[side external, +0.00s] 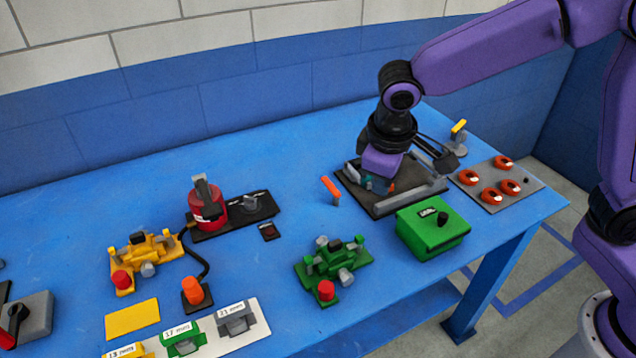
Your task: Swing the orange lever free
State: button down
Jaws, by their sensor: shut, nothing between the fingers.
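The orange lever (331,186) stands on the blue table on a small grey post, just left of the dark square panel (395,205). Its orange arm is tilted. My gripper (376,182) points down over the left part of the panel, to the right of the lever and apart from it. It is shut and empty. Small teal and orange parts show around its tips; I cannot tell whether they touch it. The wrist and hand hide the panel's back middle.
A yellow lever (459,128) stands behind the panel's right side. A green box (432,228) sits in front, and a grey plate with orange rings (499,185) is to the right. A green fixture (333,264) is front left.

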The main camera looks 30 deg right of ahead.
aim_at(331, 191)
jog(key=w+a+f+m+h, duration=0.1)
jog(key=w+a+f+m, duration=0.1)
jog(key=w+f, duration=0.2)
jog(key=w+a+f+m+t+h, duration=0.1)
jog(key=w+a+f+m, duration=0.2)
jog(key=w, duration=0.8)
jog(key=w+a+f+m+t+h, duration=0.1)
jog(key=w+a+f+m+h, duration=0.1)
jog(key=w+f, duration=0.4)
jog(key=shift+w+a+m, duration=0.25)
jog(key=shift+w+m, duration=0.45)
jog(key=shift+w, duration=0.1)
jog(key=shift+f, duration=0.1)
jog(key=x, duration=1)
jog(key=shift+d, duration=2.05)
